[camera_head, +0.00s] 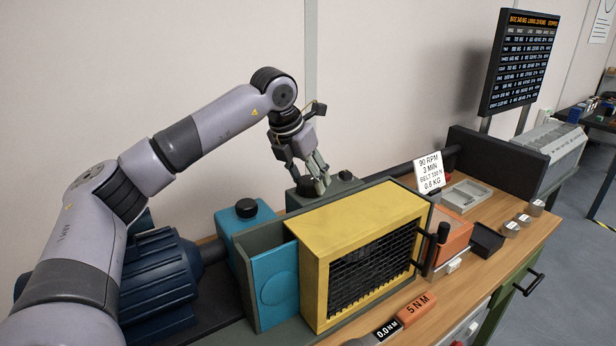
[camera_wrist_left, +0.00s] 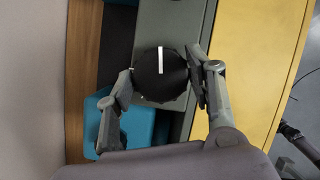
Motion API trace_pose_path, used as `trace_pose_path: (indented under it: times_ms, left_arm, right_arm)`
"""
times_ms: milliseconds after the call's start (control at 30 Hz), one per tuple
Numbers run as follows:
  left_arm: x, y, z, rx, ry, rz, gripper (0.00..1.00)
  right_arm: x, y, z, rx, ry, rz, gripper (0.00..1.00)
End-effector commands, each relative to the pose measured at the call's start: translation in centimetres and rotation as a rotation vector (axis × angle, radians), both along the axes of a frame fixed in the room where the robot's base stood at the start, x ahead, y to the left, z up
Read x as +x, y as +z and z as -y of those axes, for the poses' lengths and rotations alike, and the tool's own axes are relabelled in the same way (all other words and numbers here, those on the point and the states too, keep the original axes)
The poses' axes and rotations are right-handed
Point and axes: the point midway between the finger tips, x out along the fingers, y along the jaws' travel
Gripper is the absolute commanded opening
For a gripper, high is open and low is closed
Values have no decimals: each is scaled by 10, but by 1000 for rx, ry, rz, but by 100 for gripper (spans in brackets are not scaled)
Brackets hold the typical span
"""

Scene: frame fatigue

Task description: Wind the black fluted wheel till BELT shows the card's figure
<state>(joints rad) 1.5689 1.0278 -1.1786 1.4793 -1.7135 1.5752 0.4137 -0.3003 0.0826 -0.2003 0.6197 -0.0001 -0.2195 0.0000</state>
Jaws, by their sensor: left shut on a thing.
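The black fluted wheel (camera_head: 307,186) sits on top of a grey-green housing behind the yellow guard. In the left wrist view the wheel (camera_wrist_left: 160,77) shows from above, with a white mark line running straight up the picture. My left gripper (camera_head: 319,183) is shut on the wheel, one finger on each side. The gripper (camera_wrist_left: 160,86) partly hides the wheel's edges. The white card (camera_head: 430,171) reads 90 RPM, 3 MIN, a BELT figure too small to read surely, and 0.8 KG. The dark display board (camera_head: 515,61) has orange and white lines too small to read surely.
The yellow guard (camera_head: 372,232) with a black grille stands close in front of the wheel. A blue box with another black knob (camera_head: 246,208) is at left, by a dark blue motor (camera_head: 158,271). Small blocks and a grey tray (camera_head: 466,195) lie on the wooden bench at right.

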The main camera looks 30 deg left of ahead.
Motion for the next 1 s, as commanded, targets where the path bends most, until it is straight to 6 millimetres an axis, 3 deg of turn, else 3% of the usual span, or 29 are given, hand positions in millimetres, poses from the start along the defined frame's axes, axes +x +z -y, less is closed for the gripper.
trace_pose_path:
  times_ms: [367,1000]
  left_arm:
    - [0,1,-1,-1,-79,0,21]
    - [3,4,-3,-3,-602,0,21]
  right_arm:
    - [1,7,-3,4,-2,1,0]
    - [1,53,-4,5,-3,1,0]
